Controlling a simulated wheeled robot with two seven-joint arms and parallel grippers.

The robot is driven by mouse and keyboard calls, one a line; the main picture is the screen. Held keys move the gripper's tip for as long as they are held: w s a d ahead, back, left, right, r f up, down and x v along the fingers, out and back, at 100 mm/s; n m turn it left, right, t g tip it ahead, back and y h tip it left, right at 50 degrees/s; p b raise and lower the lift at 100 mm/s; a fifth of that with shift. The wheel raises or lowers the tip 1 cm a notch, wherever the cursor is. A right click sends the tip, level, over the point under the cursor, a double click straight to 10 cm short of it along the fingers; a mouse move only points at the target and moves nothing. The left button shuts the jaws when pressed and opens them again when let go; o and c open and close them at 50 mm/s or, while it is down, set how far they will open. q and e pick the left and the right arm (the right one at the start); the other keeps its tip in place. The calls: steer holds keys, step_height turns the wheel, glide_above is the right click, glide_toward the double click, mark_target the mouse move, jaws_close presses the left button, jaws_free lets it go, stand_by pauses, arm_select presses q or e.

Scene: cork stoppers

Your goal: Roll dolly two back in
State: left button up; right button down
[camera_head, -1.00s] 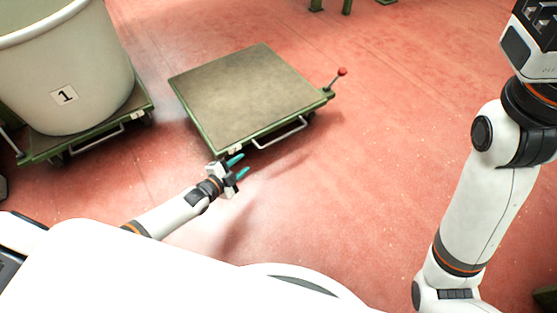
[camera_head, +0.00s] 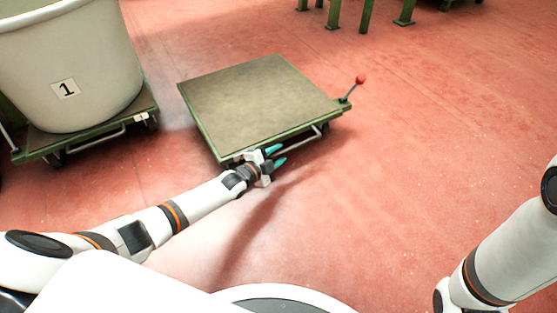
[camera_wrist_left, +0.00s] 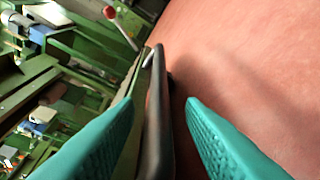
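A flat green dolly (camera_head: 262,100) with an empty, worn brownish deck stands on the red floor in the head view. A pale bar handle (camera_head: 304,143) runs along its near side. A lever with a red knob (camera_head: 361,80) rises at its right corner. My left gripper (camera_head: 278,155) is at the dolly's near edge, its teal fingers open. In the left wrist view the handle bar (camera_wrist_left: 158,125) runs between the two spread fingers, with a gap to the right finger; contact with the left finger cannot be told. The dolly's number cannot be read. My right gripper is out of view.
A big pale bin (camera_head: 70,60) labelled 1 stands on another green dolly (camera_head: 88,142) at the left, with a narrow floor gap between the dollies. Green legs (camera_head: 334,14) stand at the top. The red floor at the right is clear.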

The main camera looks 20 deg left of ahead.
arm_select(q)
steer(key=shift+w+d, duration=0.15)
steer(key=shift+w, duration=0.3)
jaws_close()
